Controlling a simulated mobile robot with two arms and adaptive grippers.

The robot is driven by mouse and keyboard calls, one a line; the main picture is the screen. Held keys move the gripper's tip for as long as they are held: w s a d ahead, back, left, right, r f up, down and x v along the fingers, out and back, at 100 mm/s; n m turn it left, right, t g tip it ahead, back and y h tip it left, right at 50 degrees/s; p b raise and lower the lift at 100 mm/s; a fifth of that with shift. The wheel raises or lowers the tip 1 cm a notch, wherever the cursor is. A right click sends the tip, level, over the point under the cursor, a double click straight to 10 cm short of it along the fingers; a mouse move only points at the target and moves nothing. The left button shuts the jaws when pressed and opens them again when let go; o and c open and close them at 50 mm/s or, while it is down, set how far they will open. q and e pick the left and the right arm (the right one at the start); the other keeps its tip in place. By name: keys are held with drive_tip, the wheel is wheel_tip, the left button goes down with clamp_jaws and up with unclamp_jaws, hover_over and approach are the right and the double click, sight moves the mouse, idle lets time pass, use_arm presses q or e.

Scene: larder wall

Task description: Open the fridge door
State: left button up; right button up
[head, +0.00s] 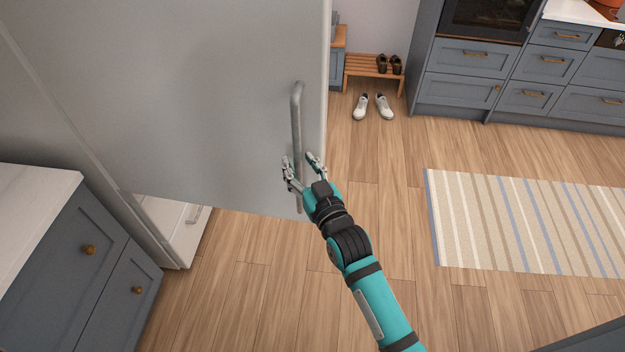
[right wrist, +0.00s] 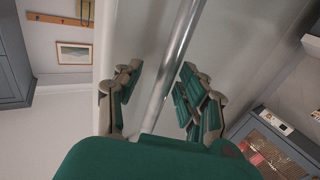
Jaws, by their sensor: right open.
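The fridge door (head: 200,100) is a large grey panel filling the upper left of the head view. It stands swung out from its left edge, its outer face towards me. Its long upright bar handle (head: 297,115) is near the right edge. My right gripper (head: 300,162) is open at the handle's lower part, with a finger on each side. In the right wrist view the handle (right wrist: 172,65) runs between the open fingers of the gripper (right wrist: 158,80); no closed grip shows. What lies behind the door is hidden. My left gripper is not in view.
A white drawer front (head: 178,228) shows below the door. A blue-grey cabinet (head: 75,265) stands at left. Bare wooden floor (head: 250,280) lies below the door. A striped rug (head: 525,222) is at right; white shoes (head: 372,106) and a bench (head: 365,66) are behind.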

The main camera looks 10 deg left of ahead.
drive_tip(key=v, duration=1.1)
drive_tip(key=shift+d, duration=0.15)
drive_tip(key=s+d+f+m+g+h+b, duration=0.15)
drive_tip(key=d+f, duration=0.25)
drive_tip(key=f, duration=0.8)
drive_tip(key=s+d+f+g+h, duration=0.2)
drive_tip(key=s+d+f+g, duration=0.1)
drive_tip(key=f, duration=0.9)
drive_tip(key=s+d+f+g+h+b, duration=0.15)
drive_tip(key=d+f, duration=0.25)
drive_tip(key=f, duration=0.7)
drive_tip(key=s+d+f+m+g+h, duration=0.1)
drive_tip(key=s+d+f+g, duration=0.15)
drive_tip(key=s+f, duration=0.4)
drive_tip(key=s+d+f+g+h, duration=0.1)
drive_tip(key=s+d+f+h, duration=0.1)
drive_tip(key=s+d+f, duration=0.35)
drive_tip(key=s+d+f+g, duration=0.1)
drive_tip(key=s+d+f, duration=0.1)
drive_tip(key=s, duration=0.5)
drive_tip(key=s+d+f+m+g+h, duration=0.1)
drive_tip(key=s+d+f+g, duration=0.1)
drive_tip(key=s+f, duration=0.3)
drive_tip(key=s+d+f+g, duration=0.1)
drive_tip(key=s+d+f, duration=0.2)
drive_tip(key=s, duration=0.5)
drive_tip(key=shift+s+f+g+h+b, duration=0.3)
drive_tip(key=shift+s+f+g+b, duration=0.1)
drive_tip(key=shift+f, duration=0.1)
drive_tip(key=shift+w, duration=0.2)
